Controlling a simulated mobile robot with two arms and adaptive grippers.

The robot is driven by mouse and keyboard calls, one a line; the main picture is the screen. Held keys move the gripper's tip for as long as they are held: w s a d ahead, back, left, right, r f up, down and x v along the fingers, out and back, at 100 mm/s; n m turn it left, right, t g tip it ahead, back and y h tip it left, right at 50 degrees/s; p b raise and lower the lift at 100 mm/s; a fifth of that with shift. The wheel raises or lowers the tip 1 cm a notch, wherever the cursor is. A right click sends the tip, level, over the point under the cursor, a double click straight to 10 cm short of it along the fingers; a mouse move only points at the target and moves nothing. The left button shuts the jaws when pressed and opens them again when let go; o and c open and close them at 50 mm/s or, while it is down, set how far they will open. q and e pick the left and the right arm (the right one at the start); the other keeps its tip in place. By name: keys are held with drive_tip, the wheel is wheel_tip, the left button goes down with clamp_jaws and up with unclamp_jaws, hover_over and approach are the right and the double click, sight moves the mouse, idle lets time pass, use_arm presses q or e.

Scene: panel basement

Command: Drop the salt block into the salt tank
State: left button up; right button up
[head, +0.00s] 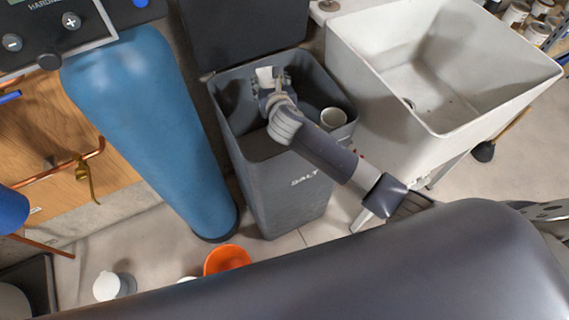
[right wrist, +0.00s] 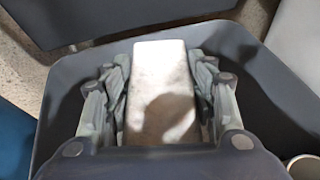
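The salt tank (head: 272,185) is a dark grey bin marked SALT, standing open with its lid (head: 243,35) raised at the back. My right gripper (head: 270,80) is over the tank's opening, near its back wall. It is shut on the white salt block (right wrist: 160,92), which lies between both fingers in the right wrist view. The block also shows as a small pale patch in the head view (head: 265,74). The tank's grey rim (right wrist: 62,110) surrounds the gripper in the wrist view. My left gripper is not in view.
A round white tube (head: 333,118) stands in the tank's right corner. A blue cylinder (head: 150,120) is close on the left and a white sink (head: 385,135) close on the right. An orange bucket (head: 227,258) and a white container (head: 108,286) are on the floor in front.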

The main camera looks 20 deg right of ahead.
drive_tip(key=o, duration=0.4)
drive_tip(key=shift+r, duration=0.25)
drive_tip(key=shift+o, duration=0.3)
drive_tip(key=shift+f, duration=0.1)
drive_tip(key=shift+s+f, duration=0.1)
drive_tip(key=shift+f, duration=0.2)
drive_tip(key=v, duration=1.2)
drive_tip(key=shift+r, duration=0.2)
